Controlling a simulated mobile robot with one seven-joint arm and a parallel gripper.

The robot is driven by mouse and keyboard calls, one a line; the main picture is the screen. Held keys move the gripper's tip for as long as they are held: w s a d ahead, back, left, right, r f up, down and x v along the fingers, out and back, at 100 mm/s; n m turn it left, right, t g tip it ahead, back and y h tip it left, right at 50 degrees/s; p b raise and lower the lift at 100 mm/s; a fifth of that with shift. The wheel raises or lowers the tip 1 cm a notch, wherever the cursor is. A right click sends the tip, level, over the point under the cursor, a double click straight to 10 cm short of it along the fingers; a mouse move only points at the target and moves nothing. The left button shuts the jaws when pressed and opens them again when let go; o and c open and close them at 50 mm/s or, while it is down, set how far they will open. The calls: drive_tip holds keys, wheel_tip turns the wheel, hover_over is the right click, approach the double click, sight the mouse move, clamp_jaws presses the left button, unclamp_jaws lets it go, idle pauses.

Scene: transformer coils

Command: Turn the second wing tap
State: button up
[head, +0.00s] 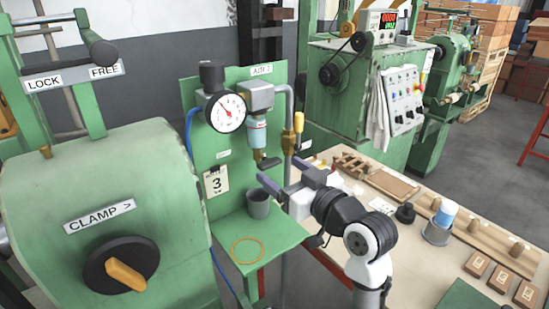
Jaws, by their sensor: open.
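A small dark tap (269,162) hangs under the clear filter bowl (257,135) on the upright green panel. I see its flat handle only small, and I cannot tell which tap counts as the second. My gripper (277,168) is open and empty, with purple-grey fingers pointing left toward the panel. In the picture the dark tap lies between the two fingertips. I cannot tell whether they touch it or stand in front of it. A yellow fitting (298,122) sits on the grey pipe to the right.
A pressure gauge (226,112) is left of the filter. A grey cup (258,205) and an orange ring (247,250) are on the green shelf (222,232) below. The clamp machine (165,180) stands at left. A workbench (400,238) with wooden parts lies right.

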sight(273, 165)
drive_tip(key=shift+p+x, duration=0.45)
drive_tip(key=shift+x, duration=1.35)
drive_tip(key=c, duration=1)
